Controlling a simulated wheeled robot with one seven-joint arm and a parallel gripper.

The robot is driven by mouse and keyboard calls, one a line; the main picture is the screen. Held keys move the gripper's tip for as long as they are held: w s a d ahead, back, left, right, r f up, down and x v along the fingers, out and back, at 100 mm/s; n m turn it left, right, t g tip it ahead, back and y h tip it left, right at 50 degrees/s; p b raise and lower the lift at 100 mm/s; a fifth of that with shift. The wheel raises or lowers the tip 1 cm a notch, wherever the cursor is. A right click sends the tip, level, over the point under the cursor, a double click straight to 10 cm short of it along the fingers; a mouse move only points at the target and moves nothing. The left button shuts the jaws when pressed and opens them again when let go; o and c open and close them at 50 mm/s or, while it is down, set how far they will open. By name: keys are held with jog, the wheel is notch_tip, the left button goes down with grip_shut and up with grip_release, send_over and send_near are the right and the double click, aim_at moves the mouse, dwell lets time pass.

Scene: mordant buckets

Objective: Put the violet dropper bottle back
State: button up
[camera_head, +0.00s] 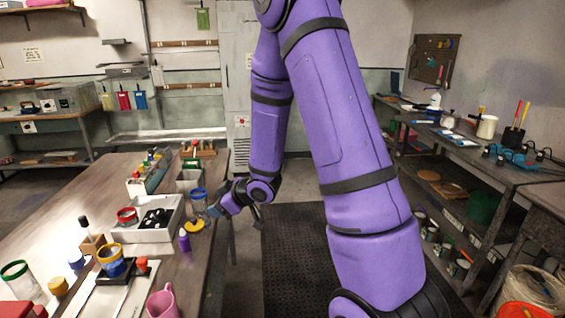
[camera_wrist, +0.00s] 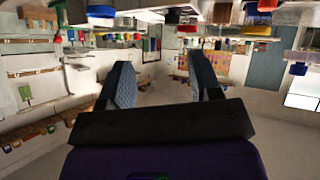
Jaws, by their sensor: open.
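The violet dropper bottle (camera_head: 184,241) stands upright on the wooden table (camera_head: 205,272), near its right edge. My gripper (camera_head: 237,216) is to the right of the bottle in the head view, by the table's edge and apart from the bottle. In the wrist view my gripper (camera_wrist: 162,85) has its two fingers wide apart with nothing between them. The wrist picture looks upside down, and I cannot pick out the violet bottle in it.
A yellow round item (camera_head: 193,226) lies close beside the bottle, with a blue-rimmed jar (camera_head: 198,201) behind it. A white tray (camera_head: 150,236) is to the left. A pink mug (camera_head: 162,302) stands at the front. A dark floor mat (camera_head: 293,262) lies right of the table.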

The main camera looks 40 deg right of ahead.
jog(key=s+d+r+m+g+h, duration=0.1)
jog(key=s+r+m+h, duration=0.15)
jog(key=s+r, duration=0.45)
jog(key=s+d+r+m+g+h, duration=0.1)
jog(key=s+r+m+h, duration=0.2)
jog(key=r, duration=0.8)
jog(key=s+a+r+m+g, duration=0.1)
jog(key=s+a+r, duration=0.1)
jog(key=s, duration=0.8)
jog(key=s+a+r+m+g, duration=0.1)
jog(key=s+r, duration=0.4)
jog(key=s, duration=0.6)
jog(key=shift+a+r+g+y, duration=0.15)
jog(key=shift+a+g+y, duration=0.35)
jog(key=shift+a, duration=0.5)
